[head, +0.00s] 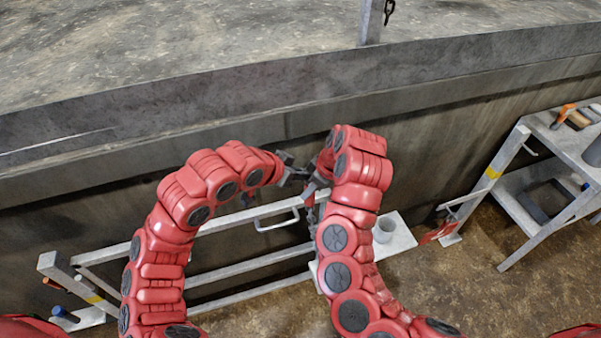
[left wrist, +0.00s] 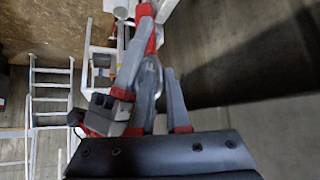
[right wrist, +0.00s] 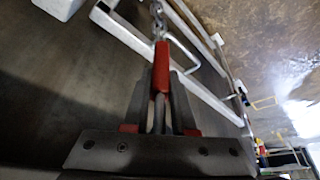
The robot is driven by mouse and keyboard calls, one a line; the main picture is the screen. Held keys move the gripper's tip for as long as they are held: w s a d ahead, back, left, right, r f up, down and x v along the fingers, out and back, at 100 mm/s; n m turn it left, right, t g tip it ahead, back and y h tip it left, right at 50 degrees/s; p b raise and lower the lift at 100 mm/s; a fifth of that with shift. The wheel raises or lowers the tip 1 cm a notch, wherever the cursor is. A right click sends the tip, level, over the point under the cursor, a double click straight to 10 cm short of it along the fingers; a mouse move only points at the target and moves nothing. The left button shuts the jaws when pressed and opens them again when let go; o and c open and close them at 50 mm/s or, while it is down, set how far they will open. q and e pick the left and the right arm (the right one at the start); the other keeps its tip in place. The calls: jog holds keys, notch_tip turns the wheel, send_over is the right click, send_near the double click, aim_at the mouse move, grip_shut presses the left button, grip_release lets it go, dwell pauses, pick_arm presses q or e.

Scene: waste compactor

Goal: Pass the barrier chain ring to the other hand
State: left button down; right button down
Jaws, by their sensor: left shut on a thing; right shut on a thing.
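My left gripper (head: 288,174) and my right gripper (head: 316,182) meet in front of the grey wall, almost touching. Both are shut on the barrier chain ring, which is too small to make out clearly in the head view. In the right wrist view a narrow metal part, apparently the ring (right wrist: 158,112), sits between my right fingers. A red piece (right wrist: 162,62) stands beyond it, with the chain (right wrist: 157,18) leading away. In the left wrist view the other gripper's grey and red parts (left wrist: 118,108) lie across my left fingers and hide most of the ring.
A metal rail frame (head: 245,262) stands below and behind the grippers. A grey cup (head: 384,230) sits on a pale ledge beside my right arm. A post (head: 371,22) with a short chain stands on the upper ledge.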

jog(key=shift+w, duration=0.1)
dwell(0.7)
jog(key=c, duration=0.6)
grip_release()
jog(key=shift+c, duration=0.2)
